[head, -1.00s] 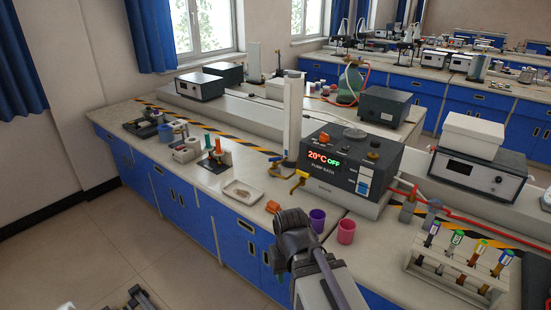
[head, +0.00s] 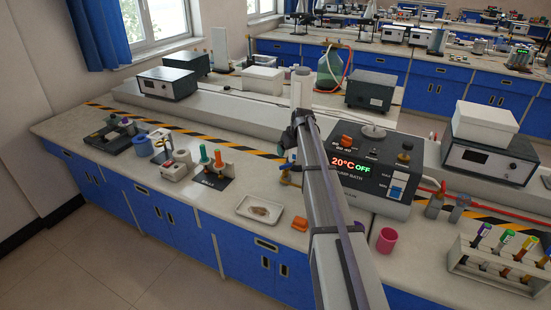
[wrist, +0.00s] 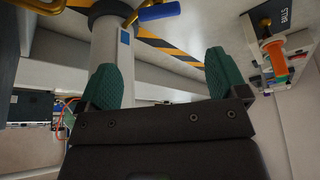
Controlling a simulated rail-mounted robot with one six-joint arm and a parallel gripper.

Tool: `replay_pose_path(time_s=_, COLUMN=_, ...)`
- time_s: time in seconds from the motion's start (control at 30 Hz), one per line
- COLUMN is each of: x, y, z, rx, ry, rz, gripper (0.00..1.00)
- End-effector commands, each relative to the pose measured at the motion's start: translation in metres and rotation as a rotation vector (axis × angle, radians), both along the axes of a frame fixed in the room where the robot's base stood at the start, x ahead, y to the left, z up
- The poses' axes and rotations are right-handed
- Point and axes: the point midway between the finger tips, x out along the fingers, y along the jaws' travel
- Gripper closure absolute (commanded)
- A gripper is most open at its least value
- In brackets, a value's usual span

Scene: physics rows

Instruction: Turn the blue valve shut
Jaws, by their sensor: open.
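The blue valve (head: 287,164) is a small blue lever on a brass fitting, low on the left of a white upright column (head: 301,88). In the wrist view, the blue lever (wrist: 159,11) shows at the top, beside the foot of the column (wrist: 112,55). My gripper (wrist: 161,72) is open and empty, its green fingertips apart. The blue lever lies beyond the fingertips, not touching them.
The pump bath (head: 375,165), reading 20°C OFF, stands just right of my arm. A white tray (head: 245,207), an orange block (head: 300,224) and a pink cup (head: 387,240) are near the front edge.

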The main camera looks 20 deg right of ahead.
Motion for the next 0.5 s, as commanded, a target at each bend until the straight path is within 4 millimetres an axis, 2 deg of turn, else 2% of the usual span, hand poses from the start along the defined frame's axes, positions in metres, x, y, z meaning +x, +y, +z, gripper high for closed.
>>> replay_pose_path(time_s=0.17, x=0.004, y=0.002, z=-0.017, rx=0.001, ry=0.001, rz=0.000, gripper=0.08)
replay_pose_path(time_s=0.5, x=0.032, y=0.006, z=-0.091, rx=0.000, ry=0.002, rz=0.001, gripper=0.08)
